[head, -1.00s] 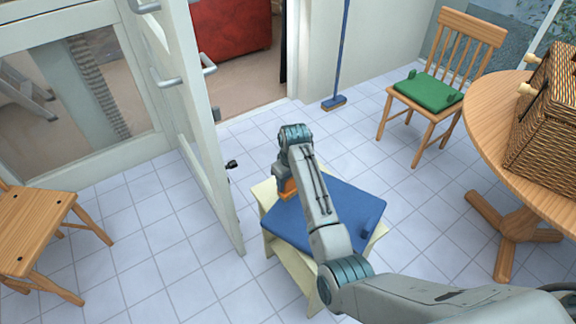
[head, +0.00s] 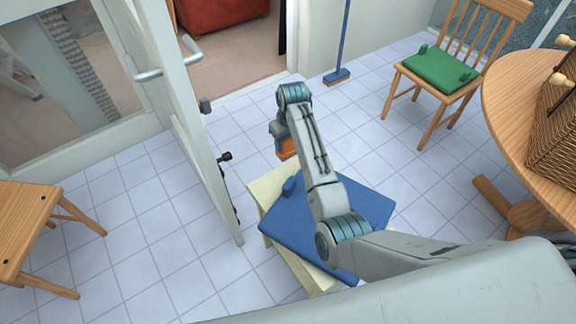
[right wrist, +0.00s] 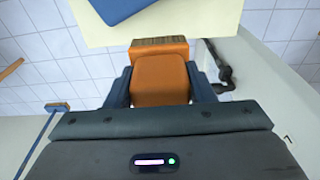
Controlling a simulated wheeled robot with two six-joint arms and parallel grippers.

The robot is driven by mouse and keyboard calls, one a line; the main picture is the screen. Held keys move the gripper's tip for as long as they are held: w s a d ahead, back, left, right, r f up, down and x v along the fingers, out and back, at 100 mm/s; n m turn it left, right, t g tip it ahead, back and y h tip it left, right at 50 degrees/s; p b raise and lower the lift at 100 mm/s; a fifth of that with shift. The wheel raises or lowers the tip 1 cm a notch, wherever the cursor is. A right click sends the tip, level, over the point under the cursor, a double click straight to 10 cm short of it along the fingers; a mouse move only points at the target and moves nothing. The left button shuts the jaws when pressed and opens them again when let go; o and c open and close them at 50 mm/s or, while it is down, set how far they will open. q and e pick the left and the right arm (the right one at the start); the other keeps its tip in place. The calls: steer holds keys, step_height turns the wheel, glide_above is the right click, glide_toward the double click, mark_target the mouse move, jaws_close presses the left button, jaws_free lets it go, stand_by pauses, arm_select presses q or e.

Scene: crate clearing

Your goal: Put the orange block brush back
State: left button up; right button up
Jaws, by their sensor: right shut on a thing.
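My right gripper (head: 284,146) is shut on the orange block brush (head: 289,153). In the right wrist view the orange block brush (right wrist: 160,80) sits between the two dark fingers of the right gripper (right wrist: 159,86), with its tan bristle edge at the far side. In the head view it shows just past the far edge of the pale yellow stool (head: 262,178), apparently above it; the arm and gripper hide part of it. My left gripper is not in view.
A blue cushion (head: 350,206) lies on the stool. An open white door (head: 190,130) stands close left of the gripper. A blue broom (head: 338,75) leans at the back wall. A chair with a green cushion (head: 440,69) and a round table (head: 505,100) are right; a wooden chair (head: 28,222) is left.

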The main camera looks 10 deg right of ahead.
mark_target(288, 150)
step_height(288, 150, down, 3)
steer(key=shift+f, duration=0.9)
step_height(288, 150, down, 3)
steer(key=shift+p, duration=0.65)
steer(key=shift+f, duration=0.7)
steer(key=o, duration=1.2)
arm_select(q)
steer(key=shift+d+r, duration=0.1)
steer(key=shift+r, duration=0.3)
arm_select(e)
steer(key=shift+o, duration=0.2)
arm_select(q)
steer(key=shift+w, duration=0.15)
